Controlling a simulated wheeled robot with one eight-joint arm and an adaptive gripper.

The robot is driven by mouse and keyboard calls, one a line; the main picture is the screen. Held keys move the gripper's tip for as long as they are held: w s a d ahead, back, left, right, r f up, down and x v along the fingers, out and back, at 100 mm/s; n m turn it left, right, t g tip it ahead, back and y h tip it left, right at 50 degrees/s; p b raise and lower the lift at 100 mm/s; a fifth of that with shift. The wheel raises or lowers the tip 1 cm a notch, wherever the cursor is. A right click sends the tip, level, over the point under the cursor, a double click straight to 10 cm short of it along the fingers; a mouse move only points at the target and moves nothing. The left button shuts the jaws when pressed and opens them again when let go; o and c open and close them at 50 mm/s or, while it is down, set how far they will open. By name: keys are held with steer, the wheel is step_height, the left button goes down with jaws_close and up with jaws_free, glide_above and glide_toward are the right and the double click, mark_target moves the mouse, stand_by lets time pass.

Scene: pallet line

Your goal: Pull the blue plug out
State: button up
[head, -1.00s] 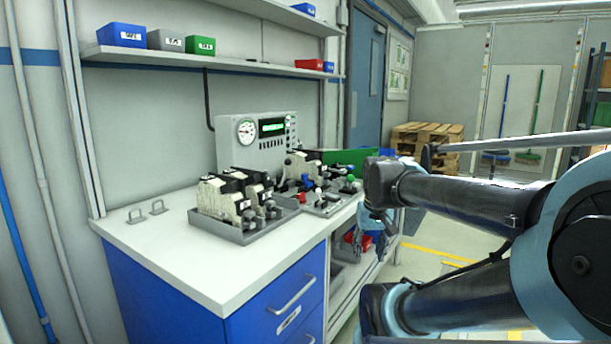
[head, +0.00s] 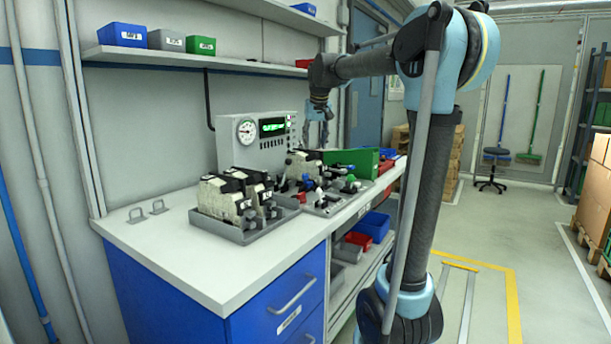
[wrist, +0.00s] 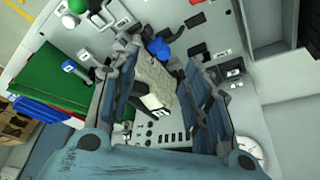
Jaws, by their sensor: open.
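In the wrist view a blue round-headed part (wrist: 158,49), which looks like the blue plug, sits on the grey fixture plate (wrist: 208,20), just past my fingertips. In the head view a small blue part (head: 306,181) shows on the bench fixture; I cannot tell surely that it is the same one. My gripper (wrist: 163,66) is open, with nothing held, and points down over the fixture. A pale block (wrist: 152,85) lies below, between my fingers in the picture.
A green-knobbed lever (wrist: 78,5) and a blue-topped part (wrist: 69,66) stand beside the blue part. A tray (head: 240,236) of valve blocks is at the left on the bench (head: 200,262). A gauge panel (head: 247,155) stands behind, under a shelf (head: 180,58). A green box (head: 352,160) is at the right.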

steer(key=w+a+r, duration=0.1)
steer(key=w+a, duration=0.1)
steer(key=w, duration=0.1)
glide_above(307, 182)
steer(key=s, duration=0.2)
steer(key=f, duration=1.5)
steer(key=shift+w+a+f, duration=0.15)
steer(key=shift+a+f, duration=0.2)
steer(key=shift+f, duration=0.05)
steer(key=shift+c, duration=0.5)
jaws_close()
